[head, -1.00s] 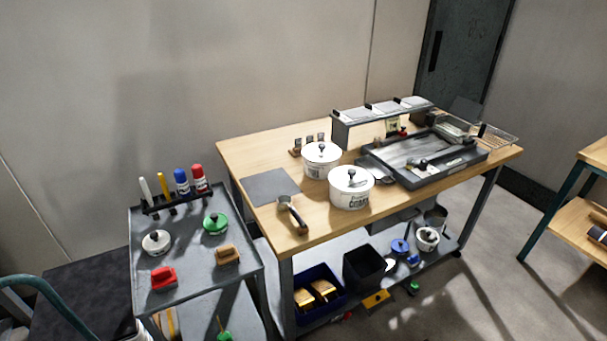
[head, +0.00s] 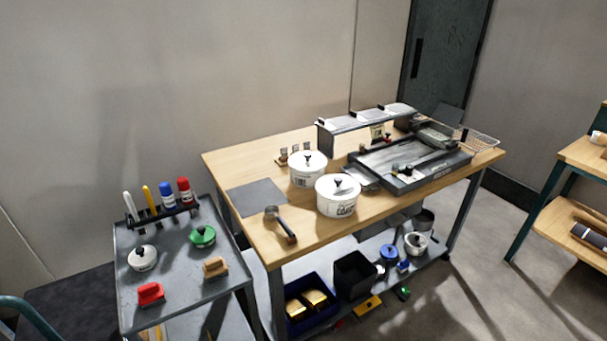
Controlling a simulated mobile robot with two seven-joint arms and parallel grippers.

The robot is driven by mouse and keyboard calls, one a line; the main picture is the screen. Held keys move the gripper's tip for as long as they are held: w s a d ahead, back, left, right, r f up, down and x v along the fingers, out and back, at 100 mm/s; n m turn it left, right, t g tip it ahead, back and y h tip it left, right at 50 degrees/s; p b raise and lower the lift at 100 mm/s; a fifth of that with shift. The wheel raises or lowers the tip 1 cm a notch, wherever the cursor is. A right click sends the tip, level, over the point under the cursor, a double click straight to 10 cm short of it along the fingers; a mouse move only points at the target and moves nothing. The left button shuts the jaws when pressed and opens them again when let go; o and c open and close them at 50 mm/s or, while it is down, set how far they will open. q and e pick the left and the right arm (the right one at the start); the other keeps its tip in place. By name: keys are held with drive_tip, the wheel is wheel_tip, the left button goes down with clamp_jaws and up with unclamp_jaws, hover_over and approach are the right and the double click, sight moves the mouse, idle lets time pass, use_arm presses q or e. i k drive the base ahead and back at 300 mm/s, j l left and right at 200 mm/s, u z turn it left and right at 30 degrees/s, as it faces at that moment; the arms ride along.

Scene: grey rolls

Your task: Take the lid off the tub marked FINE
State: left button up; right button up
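Neither of my grippers is in view.
A grey cart (head: 180,293) at left holds pens, bottles, a white lid, a green lid and brushes. On the wooden table (head: 235,162) are a grey mat (head: 256,197), a scoop-like tool (head: 281,225) and a dark tray (head: 436,174). Bins stand on its lower shelf.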

sight(304, 162)
drive_tip(key=l+u, duration=0.1)
drive_tip(key=u, duration=0.75)
drive_tip(key=l+u, duration=1)
drive_tip(key=l, duration=0.3)
drive_tip(key=k+l+u, duration=0.15)
drive_tip(key=l, duration=0.3)
drive_tip(key=k+l, duration=0.1)
drive_tip(key=l, duration=0.3)
drive_tip(key=k+l, duration=0.15)
drive_tip(key=l, duration=0.3)
drive_tip(key=u, duration=0.05)
